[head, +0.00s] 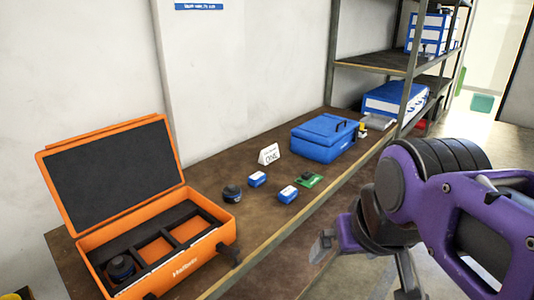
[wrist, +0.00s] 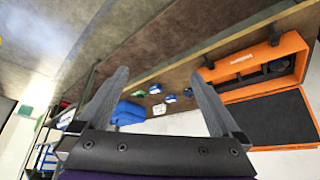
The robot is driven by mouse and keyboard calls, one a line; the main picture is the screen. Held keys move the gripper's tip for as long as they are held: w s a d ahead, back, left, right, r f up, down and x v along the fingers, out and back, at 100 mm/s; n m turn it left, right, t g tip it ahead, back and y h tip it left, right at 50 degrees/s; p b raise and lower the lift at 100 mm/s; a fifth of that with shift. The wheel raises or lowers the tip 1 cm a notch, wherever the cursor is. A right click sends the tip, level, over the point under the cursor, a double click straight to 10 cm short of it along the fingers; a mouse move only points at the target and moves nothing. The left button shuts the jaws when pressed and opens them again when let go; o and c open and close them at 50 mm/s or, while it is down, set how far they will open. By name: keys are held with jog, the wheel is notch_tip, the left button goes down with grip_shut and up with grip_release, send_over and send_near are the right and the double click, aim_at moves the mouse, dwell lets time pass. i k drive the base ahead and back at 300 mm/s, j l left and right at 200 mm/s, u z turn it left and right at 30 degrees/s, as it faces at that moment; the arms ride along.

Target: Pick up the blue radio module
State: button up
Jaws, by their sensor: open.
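Two small blue modules with white tops lie on the brown bench; I cannot tell which is the radio module. One (head: 257,179) is farther back, the other (head: 288,194) nearer the front edge. Both show small in the wrist view, the rear one (wrist: 170,98) and the front one (wrist: 155,88). My gripper (head: 365,268) is open and empty, off the front of the bench, right of and apart from the modules. In the wrist view its two fingers (wrist: 160,76) are spread wide with nothing between them held.
An open orange case (head: 172,262) stands at the bench's left. A dark round part (head: 232,193), a green board (head: 308,181), a white card (head: 269,154) and a blue box (head: 322,138) are near the modules. Metal shelving (head: 390,60) stands at the back right.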

aim_at(287, 195)
jog(key=i+l+u, duration=0.1)
jog(key=i+l, duration=0.35)
jog(key=l, duration=0.2)
jog(key=i+l+u, duration=0.15)
jog(key=i+l, duration=0.3)
jog(key=l, duration=0.3)
jog(key=u, duration=0.05)
